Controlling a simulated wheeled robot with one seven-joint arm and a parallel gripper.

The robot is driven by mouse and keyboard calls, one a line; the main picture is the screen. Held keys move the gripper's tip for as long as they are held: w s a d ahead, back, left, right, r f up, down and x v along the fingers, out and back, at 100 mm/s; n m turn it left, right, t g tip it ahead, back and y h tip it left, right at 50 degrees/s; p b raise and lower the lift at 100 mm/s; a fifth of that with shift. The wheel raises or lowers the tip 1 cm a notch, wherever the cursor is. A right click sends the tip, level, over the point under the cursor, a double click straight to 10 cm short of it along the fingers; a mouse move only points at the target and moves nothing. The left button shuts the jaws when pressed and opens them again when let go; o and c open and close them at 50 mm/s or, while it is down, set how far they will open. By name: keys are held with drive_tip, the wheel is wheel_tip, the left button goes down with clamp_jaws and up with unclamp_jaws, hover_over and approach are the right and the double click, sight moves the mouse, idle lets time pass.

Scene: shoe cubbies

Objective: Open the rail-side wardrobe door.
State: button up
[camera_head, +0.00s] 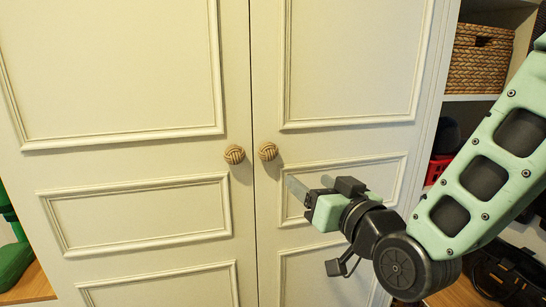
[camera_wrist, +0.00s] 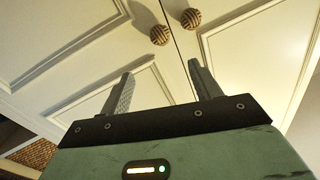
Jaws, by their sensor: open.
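The cream wardrobe has a left door (camera_head: 120,165) and a right door (camera_head: 340,147), both shut, meeting at a central seam. I cannot tell which one is the rail side. A woven round left knob (camera_head: 234,154) and a matching right knob (camera_head: 267,151) sit close to the seam. My gripper (camera_head: 308,186) is open and empty in front of the right door, below and right of its knob. In the wrist view, my gripper (camera_wrist: 161,68) has its fingers spread, with both knobs (camera_wrist: 159,35) (camera_wrist: 191,18) beyond the tips, untouched.
Open shelving on the right holds a wicker basket (camera_head: 480,58) and a red item (camera_head: 437,168). Dark items (camera_head: 505,275) lie low at the right. A green object (camera_head: 12,245) stands at the far left on a wooden floor. The space before the left door is clear.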

sight(273, 154)
drive_tip(key=p+x, duration=0.4)
drive_tip(key=x, duration=1.3)
drive_tip(key=shift+p, duration=0.3)
